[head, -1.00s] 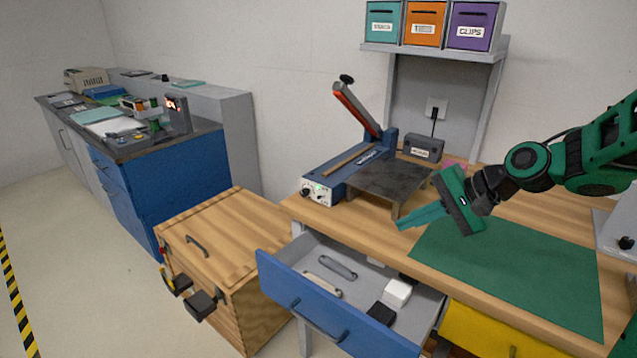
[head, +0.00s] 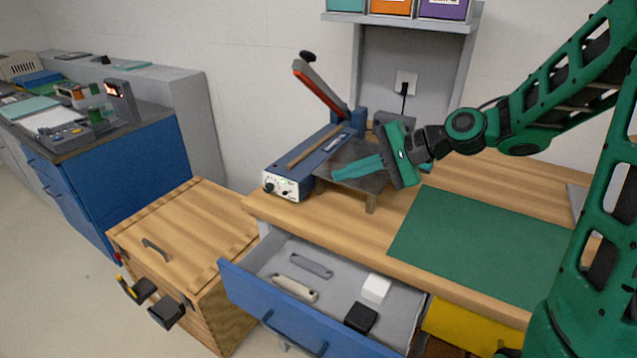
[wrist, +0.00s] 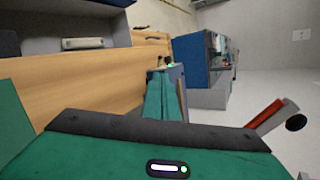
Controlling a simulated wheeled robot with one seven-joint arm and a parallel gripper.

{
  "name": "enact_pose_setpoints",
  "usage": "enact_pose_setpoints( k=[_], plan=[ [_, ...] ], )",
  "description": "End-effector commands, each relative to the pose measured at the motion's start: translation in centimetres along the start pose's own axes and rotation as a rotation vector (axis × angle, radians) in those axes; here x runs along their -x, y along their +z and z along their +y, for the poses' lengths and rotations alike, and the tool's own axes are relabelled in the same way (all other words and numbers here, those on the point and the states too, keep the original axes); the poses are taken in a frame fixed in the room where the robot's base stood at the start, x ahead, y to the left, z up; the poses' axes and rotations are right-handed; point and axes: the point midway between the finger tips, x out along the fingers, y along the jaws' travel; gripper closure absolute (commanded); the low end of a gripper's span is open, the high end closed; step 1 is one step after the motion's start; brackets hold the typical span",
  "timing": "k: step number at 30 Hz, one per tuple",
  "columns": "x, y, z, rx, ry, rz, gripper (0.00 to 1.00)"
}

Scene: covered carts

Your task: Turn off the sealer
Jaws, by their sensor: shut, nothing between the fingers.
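The sealer (head: 318,150) is a blue-bodied device at the back left of the wooden workbench, with its red and grey arm raised. Its white front panel (head: 281,187) has dark knobs and a small green light. It also shows in the wrist view, where the green light (wrist: 170,65) glows beyond my fingertips. My gripper (head: 334,174) is shut and empty, with its teal fingers pointing left toward the panel. It is above the dark platform beside the sealer, apart from the panel. In the wrist view the fingers (wrist: 161,82) cover part of the sealer.
A blue drawer (head: 275,306) stands open below the bench, with handles and small blocks inside. A green mat (head: 480,235) covers the bench's right side. A dark platform (head: 352,165) stands right of the sealer. A wooden chest (head: 185,240) is at the left.

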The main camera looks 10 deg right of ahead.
Motion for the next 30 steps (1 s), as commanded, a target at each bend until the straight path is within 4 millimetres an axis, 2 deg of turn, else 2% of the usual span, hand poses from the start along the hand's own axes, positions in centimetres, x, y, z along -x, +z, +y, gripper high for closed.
enact_pose_setpoints(
  k=[5,18,24,30],
  plan=[
    [-2.4,0.2,0.1,0.001,0.004,-0.006,1.0],
    [-10.5,0.2,0.1,0.001,0.004,-0.005,1.0],
    [-12.8,0.1,0.1,0.001,0.004,-0.003,1.0],
    [-13.7,0.1,0.0,0.001,0.002,-0.002,1.0]
  ],
)
